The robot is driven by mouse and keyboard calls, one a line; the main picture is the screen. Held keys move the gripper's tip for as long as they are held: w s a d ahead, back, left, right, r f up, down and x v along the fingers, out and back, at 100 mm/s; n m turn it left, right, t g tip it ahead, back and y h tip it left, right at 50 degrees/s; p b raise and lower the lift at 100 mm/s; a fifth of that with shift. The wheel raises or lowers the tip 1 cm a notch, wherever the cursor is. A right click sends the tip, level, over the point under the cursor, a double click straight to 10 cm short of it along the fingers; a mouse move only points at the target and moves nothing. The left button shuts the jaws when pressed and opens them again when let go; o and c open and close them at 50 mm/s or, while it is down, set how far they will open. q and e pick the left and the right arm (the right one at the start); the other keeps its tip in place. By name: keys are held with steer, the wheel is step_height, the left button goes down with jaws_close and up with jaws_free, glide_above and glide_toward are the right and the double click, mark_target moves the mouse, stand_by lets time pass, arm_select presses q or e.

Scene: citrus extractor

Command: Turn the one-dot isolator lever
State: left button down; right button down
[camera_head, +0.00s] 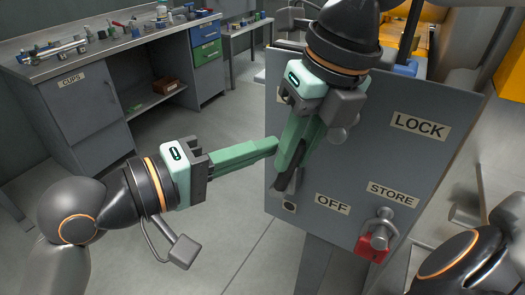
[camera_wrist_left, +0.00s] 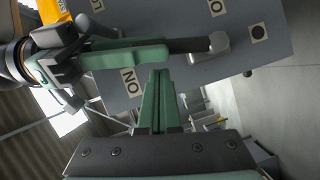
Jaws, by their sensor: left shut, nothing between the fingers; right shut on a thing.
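The isolator lever (camera_head: 287,182) is a dark bar on the grey panel (camera_head: 415,165), and a one-dot plate (camera_head: 289,207) sits just below it. My right gripper (camera_head: 289,163) comes down from above and is shut on the lever. In the left wrist view the lever (camera_wrist_left: 188,45) sticks out of the right gripper's green fingers and has a grey end (camera_wrist_left: 220,45); the one-dot plate (camera_wrist_left: 258,32) is beyond that end. My left gripper (camera_head: 277,145) is shut and empty, its tips close beside the right gripper's fingers; whether they touch is unclear.
The panel carries OFF (camera_head: 332,203), STORE (camera_head: 393,195) and LOCK (camera_head: 420,126) labels. An ON label (camera_wrist_left: 130,82) shows in the left wrist view. A cluttered workbench (camera_head: 108,57) is behind; floor is clear between.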

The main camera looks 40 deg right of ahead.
arm_select(q)
steer(key=shift+s+f, duration=0.1)
steer(key=shift+s, duration=0.35)
arm_select(e)
steer(key=shift+w+r, duration=0.1)
steer(key=shift+r, duration=0.05)
arm_select(q)
steer(key=shift+d, duration=0.1)
